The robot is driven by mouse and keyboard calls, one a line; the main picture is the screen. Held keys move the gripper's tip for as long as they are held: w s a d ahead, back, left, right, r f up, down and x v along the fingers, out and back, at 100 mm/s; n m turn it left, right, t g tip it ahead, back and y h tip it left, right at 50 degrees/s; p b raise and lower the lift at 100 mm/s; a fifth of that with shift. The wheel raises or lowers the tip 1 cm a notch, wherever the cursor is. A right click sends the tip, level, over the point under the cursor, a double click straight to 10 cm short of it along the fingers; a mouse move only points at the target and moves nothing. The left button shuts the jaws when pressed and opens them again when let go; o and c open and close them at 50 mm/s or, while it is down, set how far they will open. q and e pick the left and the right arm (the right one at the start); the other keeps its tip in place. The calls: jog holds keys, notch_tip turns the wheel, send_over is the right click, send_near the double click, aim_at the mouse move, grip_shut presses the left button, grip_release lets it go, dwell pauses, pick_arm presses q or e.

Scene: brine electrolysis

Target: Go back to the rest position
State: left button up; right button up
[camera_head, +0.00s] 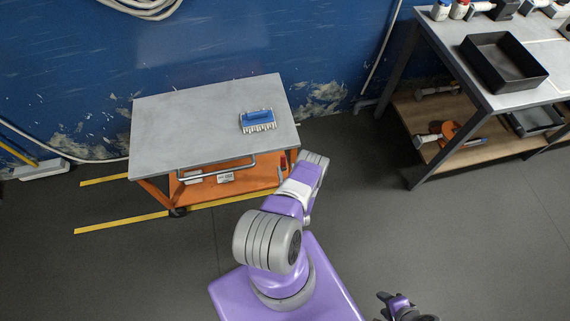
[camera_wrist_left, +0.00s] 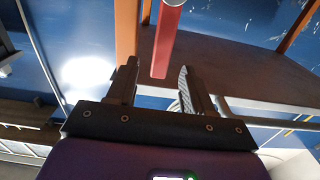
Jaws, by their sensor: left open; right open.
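My left arm (camera_head: 268,240), purple and grey, reaches up the head view to the right side of the cart. Its fingers cannot be made out there. In the left wrist view my left gripper (camera_wrist_left: 158,68) is open, its two dark fingers apart. A red bar with a grey end (camera_wrist_left: 166,42) shows in line with the gap between them; I see no grip on it. I cannot tell how far it is from the fingertips. My right gripper (camera_head: 398,306) is dark, open and low in the head view, over the floor, partly cut by the bottom edge.
A grey-topped orange cart (camera_head: 180,125) stands by the blue wall with a blue-and-white rack (camera_head: 257,121) on it. A workbench (camera_head: 540,97) at the right bears a black tray (camera_head: 503,62) and bottles. Floor between cart and workbench is clear.

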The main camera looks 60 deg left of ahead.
dwell(0.6)
pick_arm(q)
jog(key=shift+w+d+h, duration=0.1)
jog(key=shift+w+h, duration=0.15)
jog(key=shift+h, duration=0.05)
jog(key=w+d+r+m+h+p, duration=0.1)
jog(key=w+d+m+h, duration=0.1)
jog(key=w+d+h, duration=0.5)
jog(key=w+d+r+m+h+p, duration=0.15)
jog(key=w+d+h, duration=0.3)
jog(key=d, duration=0.45)
jog(key=s+d+r+m+g+h, duration=0.1)
jog(key=s+d+r+m+h, duration=0.1)
jog(key=d, duration=0.5)
jog(key=s+d+r+m+g+h, duration=0.2)
jog(key=s+d+r+m+h, duration=0.1)
jog(key=d+r, duration=0.4)
jog(key=s+d+r+m+g+h, duration=0.1)
jog(key=s+d+r+m+h, duration=0.2)
jog(key=s+d, duration=0.3)
jog(key=d+r+h, duration=0.1)
jog(key=d, duration=0.2)
jog(key=shift+d+r+p, duration=0.15)
jog(key=shift+r+p, duration=0.15)
jog(key=shift+m+h, duration=0.25)
